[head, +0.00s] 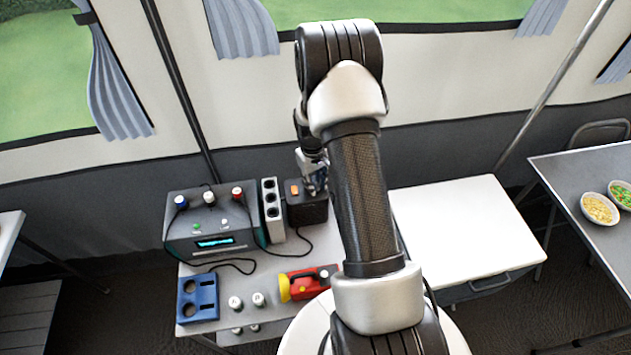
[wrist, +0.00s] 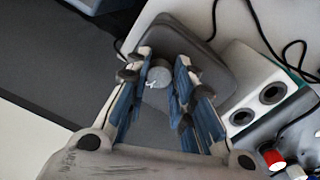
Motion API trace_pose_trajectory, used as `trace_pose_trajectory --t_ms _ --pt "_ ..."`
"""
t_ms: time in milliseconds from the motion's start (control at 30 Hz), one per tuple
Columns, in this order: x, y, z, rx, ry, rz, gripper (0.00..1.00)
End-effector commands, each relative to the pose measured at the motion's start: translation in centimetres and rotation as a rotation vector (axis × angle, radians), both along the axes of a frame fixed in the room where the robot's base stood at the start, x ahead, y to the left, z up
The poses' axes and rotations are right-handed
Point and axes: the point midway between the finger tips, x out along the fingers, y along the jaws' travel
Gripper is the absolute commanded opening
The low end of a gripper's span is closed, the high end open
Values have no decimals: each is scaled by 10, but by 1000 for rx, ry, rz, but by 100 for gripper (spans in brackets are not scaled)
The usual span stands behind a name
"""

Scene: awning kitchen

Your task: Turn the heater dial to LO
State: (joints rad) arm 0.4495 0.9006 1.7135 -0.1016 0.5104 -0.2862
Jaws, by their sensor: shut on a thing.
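The heater (head: 307,210) is a dark box with an orange switch on top, on the left-hand table in the head view. It also shows as a dark grey rounded shape in the wrist view (wrist: 212,82). Its dial (wrist: 159,76) is a round grey knob with a small white mark, seen between my fingers. My gripper (wrist: 163,64) is shut on the dial, one blue-padded finger on each side. In the head view my gripper (head: 317,183) is over the heater's right part and hides the dial. The LO label cannot be read.
A white socket strip (head: 272,210) stands close left of the heater, with a grey power unit (head: 211,224) beyond it. A red and yellow torch (head: 308,283), a blue holder (head: 198,298) and black cables lie in front. A white-topped box (head: 470,230) is to the right.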

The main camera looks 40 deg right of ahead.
Motion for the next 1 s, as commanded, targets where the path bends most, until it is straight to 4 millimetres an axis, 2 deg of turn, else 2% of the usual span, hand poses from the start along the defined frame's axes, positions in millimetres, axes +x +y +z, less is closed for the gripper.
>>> trace_pose_trajectory --t_ms 400,967,1000 --pt "0 0 0 0 -1 188 0" --pt "0 0 0 0 -1 214 0" --pt "0 0 0 0 -1 213 25"
